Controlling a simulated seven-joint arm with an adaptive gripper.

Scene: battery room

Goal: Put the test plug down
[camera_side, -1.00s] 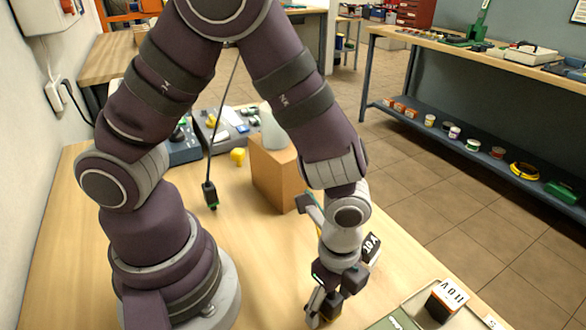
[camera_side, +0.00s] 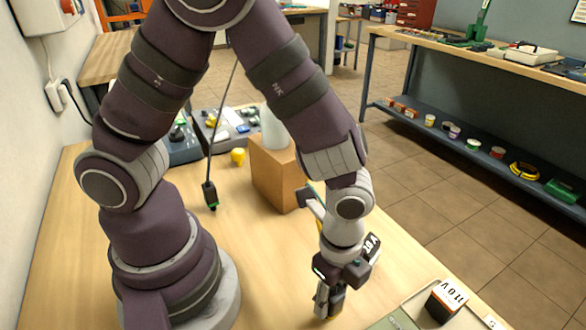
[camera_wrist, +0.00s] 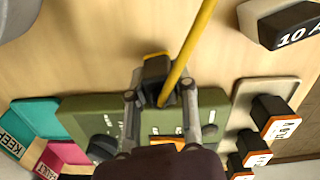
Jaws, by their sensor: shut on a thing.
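My gripper (camera_wrist: 160,98) is shut on the test plug (camera_wrist: 157,70), a small dark block with a yellow edge. A yellow cable (camera_wrist: 194,45) runs from beside the plug to the top of the wrist view. In the side view my gripper (camera_side: 328,302) points down, low over the front of the wooden table. The plug is mostly hidden there by the fingers, and I cannot tell whether it touches the table. In the wrist view, a green panel (camera_wrist: 75,108) lies beyond and under the fingers.
A tray (camera_wrist: 238,112) holds several orange-and-black blocks at right. A block marked 10 A (camera_wrist: 285,25) stands nearby. Teal (camera_wrist: 35,118) and pink (camera_wrist: 66,152) labelled pieces lie at left. A cardboard-brown box (camera_side: 275,180) stands behind my gripper. Bare table lies left of the gripper.

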